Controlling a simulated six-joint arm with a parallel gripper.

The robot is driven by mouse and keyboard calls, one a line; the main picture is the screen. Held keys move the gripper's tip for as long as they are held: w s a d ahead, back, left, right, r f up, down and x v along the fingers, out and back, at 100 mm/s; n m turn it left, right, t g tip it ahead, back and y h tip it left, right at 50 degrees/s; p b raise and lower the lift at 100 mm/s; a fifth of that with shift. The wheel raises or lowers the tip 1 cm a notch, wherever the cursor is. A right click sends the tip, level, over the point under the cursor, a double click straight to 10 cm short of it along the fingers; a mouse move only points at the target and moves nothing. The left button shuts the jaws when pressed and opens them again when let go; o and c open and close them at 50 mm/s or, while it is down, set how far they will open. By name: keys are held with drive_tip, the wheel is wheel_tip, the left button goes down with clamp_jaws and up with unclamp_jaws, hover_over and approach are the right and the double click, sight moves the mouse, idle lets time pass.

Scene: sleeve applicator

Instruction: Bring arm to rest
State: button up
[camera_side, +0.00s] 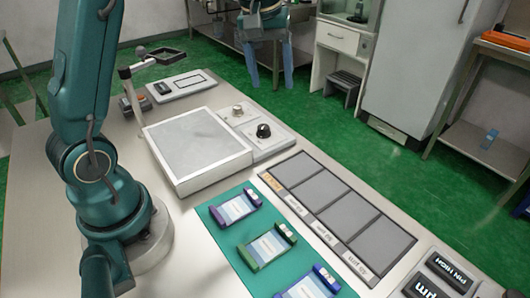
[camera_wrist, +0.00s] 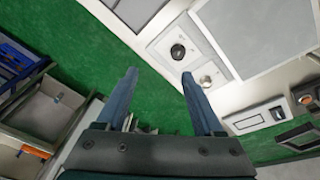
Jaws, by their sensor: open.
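My gripper (camera_side: 270,75) is at the top of the side view, past the table's far edge, with its two blue fingers pointing down, apart and empty. In the wrist view my gripper (camera_wrist: 160,74) shows its fingers spread, with floor and the table edge between and beyond them. My arm stands at the left of the side view.
A grey-topped plate (camera_side: 195,145) and a knob panel (camera_side: 258,130) sit on the table; the knob panel also shows in the wrist view (camera_wrist: 165,45). A tray of grey squares (camera_side: 335,205) lies right. A cabinet (camera_side: 345,40) and a fridge-like unit (camera_side: 420,70) stand behind, across green floor.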

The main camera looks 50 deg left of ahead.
drive_tip(key=s+d+r+m+t, duration=0.2)
drive_tip(key=s+d+r, duration=0.2)
drive_tip(key=s, duration=0.2)
drive_tip(key=s+d+f+m, duration=0.2)
drive_tip(key=s+m, duration=0.1)
drive_tip(key=s, duration=0.3)
drive_tip(key=s+d+f+m+t, duration=0.1)
drive_tip(key=s+d+f+m, duration=0.1)
drive_tip(key=s, duration=0.4)
drive_tip(key=shift+d+f+m+h, duration=0.2)
drive_tip(key=shift+f+m+h, duration=0.1)
drive_tip(key=shift+f+m, duration=0.45)
drive_tip(key=shift+f, duration=0.1)
